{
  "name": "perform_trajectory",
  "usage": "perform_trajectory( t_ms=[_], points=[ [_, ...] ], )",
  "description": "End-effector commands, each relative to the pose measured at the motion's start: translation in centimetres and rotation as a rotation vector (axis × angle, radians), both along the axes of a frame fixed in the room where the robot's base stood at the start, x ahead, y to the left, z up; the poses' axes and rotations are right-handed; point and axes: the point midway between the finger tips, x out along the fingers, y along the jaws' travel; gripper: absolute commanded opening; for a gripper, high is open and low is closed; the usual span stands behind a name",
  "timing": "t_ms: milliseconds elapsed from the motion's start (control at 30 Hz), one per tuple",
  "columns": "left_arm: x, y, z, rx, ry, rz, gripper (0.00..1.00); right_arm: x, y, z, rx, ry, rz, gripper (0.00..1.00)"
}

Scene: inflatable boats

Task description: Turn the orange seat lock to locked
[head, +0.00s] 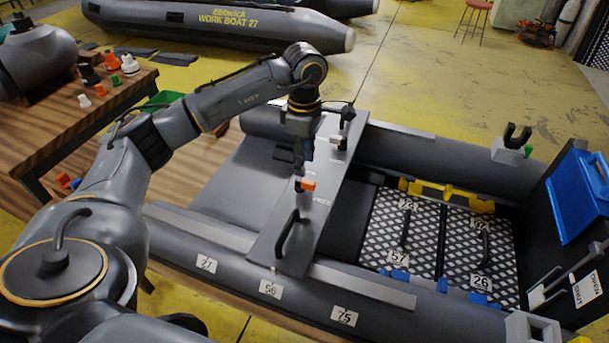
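The orange seat lock (307,185) is a small orange piece on the grey seat board (265,247) that lies across the inflatable boat (230,258). Lettering that seems to read FREE is on the board just right of the lock. My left gripper (302,172) points down directly above the lock, very close to it. Its fingers partly overlap the lock in this view, and I cannot tell whether they touch it or how far apart they are. The lock's exact angle is hard to read. My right gripper is not in view.
A black handle (287,233) stands on the near part of the seat board. Checkered floor panels (417,232) with handles lie to its right. A blue case (580,195) is at the far right. A wooden table (100,115) with small coloured parts stands at the left. Another boat (215,22) lies behind.

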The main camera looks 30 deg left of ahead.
Motion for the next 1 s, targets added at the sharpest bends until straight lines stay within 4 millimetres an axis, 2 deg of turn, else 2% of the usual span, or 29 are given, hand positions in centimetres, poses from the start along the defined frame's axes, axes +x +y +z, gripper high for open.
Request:
perform_trajectory(
  t_ms=[100, 300, 500, 733, 767, 933, 1000],
  points=[
    [-0.1, 0.0, -2.5, 0.0, 0.005, 0.0, 0.4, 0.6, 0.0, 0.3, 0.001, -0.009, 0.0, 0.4],
    [-0.1, 0.0, -5.3, -0.001, 0.003, 0.0, 0.4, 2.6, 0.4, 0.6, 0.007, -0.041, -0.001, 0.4],
    [0.0, 0.0, -6.3, -0.001, 0.001, 0.0, 0.4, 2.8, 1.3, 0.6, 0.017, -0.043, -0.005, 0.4],
    [0.0, 0.0, -6.3, -0.001, 0.0, 0.0, 0.4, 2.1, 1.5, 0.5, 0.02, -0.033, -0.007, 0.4],
    [0.0, 0.0, -6.3, -0.001, 0.0, 0.0, 0.36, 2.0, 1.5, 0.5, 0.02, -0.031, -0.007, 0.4],
    [0.0, 0.0, -6.3, -0.001, 0.0, 0.0, 0.01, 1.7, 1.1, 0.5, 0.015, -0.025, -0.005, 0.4],
    [0.0, 0.0, -6.3, -0.001, 0.0, 0.0, 0.0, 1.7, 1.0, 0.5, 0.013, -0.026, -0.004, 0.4]
  ],
)
